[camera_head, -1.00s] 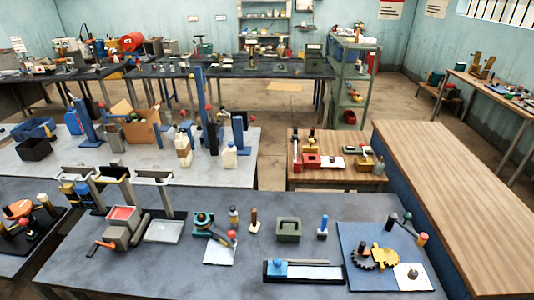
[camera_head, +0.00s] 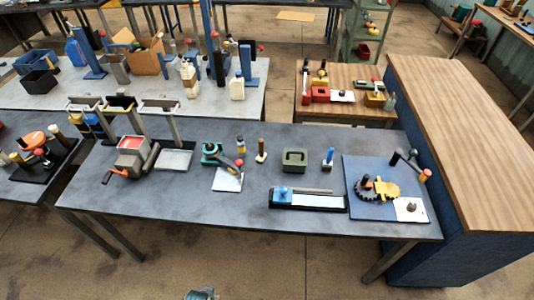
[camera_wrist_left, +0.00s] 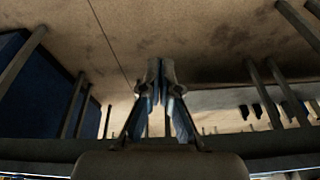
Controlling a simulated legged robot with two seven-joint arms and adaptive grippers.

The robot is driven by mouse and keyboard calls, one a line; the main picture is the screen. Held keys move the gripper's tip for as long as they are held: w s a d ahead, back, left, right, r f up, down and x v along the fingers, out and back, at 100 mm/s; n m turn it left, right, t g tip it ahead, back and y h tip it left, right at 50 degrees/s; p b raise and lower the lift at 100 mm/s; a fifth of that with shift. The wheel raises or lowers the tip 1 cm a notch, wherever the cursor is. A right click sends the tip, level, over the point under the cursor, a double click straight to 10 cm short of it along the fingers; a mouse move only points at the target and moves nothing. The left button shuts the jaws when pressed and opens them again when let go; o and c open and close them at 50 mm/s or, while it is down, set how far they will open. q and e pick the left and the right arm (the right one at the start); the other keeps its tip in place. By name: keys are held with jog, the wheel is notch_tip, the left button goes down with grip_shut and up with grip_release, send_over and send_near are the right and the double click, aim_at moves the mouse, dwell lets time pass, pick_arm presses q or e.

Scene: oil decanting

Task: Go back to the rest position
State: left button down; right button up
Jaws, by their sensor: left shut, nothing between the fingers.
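In the left wrist view my left gripper (camera_wrist_left: 160,72) is shut, its two fingertips together with nothing between them. Bare floor lies beyond the fingers, with table legs to the sides. At the bottom edge of the head view a small grey-green piece of what looks like my own hardware (camera_head: 200,294) shows in front of the near table. Which part of me it is cannot be told. No right gripper can be made out.
A wooden counter (camera_head: 455,110) stands at right. Bottles (camera_head: 237,88) stand on the pale table behind. The floor (camera_head: 290,265) in front is clear.

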pick_arm(q)
jog(key=s+a+f+g, duration=0.1)
jog(key=s+f, duration=0.3)
jog(key=f, duration=0.7)
jog(key=s+f, duration=0.3)
jog(key=f, duration=0.8)
jog(key=s+a+f+g, duration=0.1)
jog(key=s+a+f, duration=0.1)
jog(key=s+f, duration=0.8)
jog(key=s, duration=0.4)
jog(key=shift+a+b, duration=0.3)
